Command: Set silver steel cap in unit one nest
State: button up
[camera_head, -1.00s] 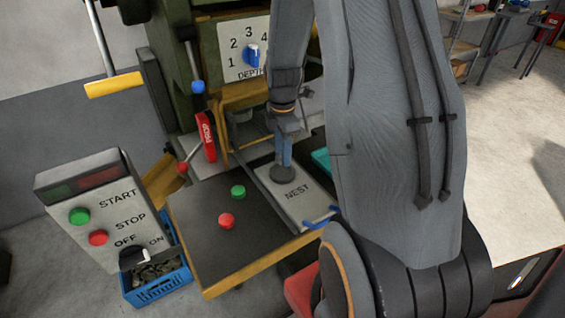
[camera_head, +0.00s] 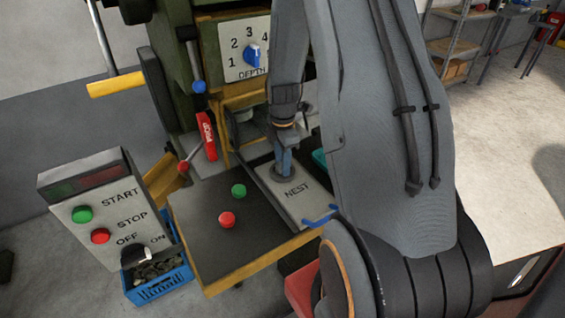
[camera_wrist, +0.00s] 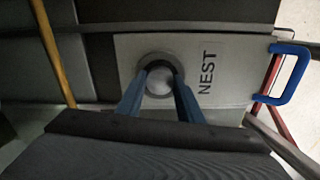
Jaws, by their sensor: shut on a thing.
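The nest is a dark round recess (camera_head: 275,174) in a light grey plate (camera_head: 308,203) marked NEST; the wrist view also shows its dark rim (camera_wrist: 146,60). A silver round cap (camera_wrist: 160,84) shows between the blue fingers in the wrist view, inside the ring of the nest. My gripper (camera_head: 284,168) points down with its blue fingertips at the nest, shut on the cap. The fingers hide the cap in the head view. Whether the cap touches the bottom of the recess I cannot tell.
Green (camera_head: 239,191) and red (camera_head: 227,219) buttons sit on the dark table left of the plate. A blue handle (camera_head: 321,215) is at the plate's front. The press with its depth dial (camera_head: 252,56) stands behind. A START/STOP box (camera_head: 108,215) and blue crate (camera_head: 160,285) are at left.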

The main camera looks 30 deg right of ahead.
jog(key=shift+s+f, duration=0.3)
jog(key=shift+f, duration=0.2)
jog(key=o, duration=1)
jog(key=shift+s, duration=0.1)
jog(key=shift+o, duration=0.2)
jog(key=shift+f, duration=0.1)
notch_tip(320, 180, up, 12)
jog(key=b, duration=0.2)
jog(key=s+a+r+m, duration=0.2)
jog(key=s+a+m, duration=1.2)
jog(key=a+m, duration=0.1)
jog(key=shift+s+m+t, duration=0.3)
jog(key=shift+m, duration=0.5)
jog(key=shift+a, duration=0.1)
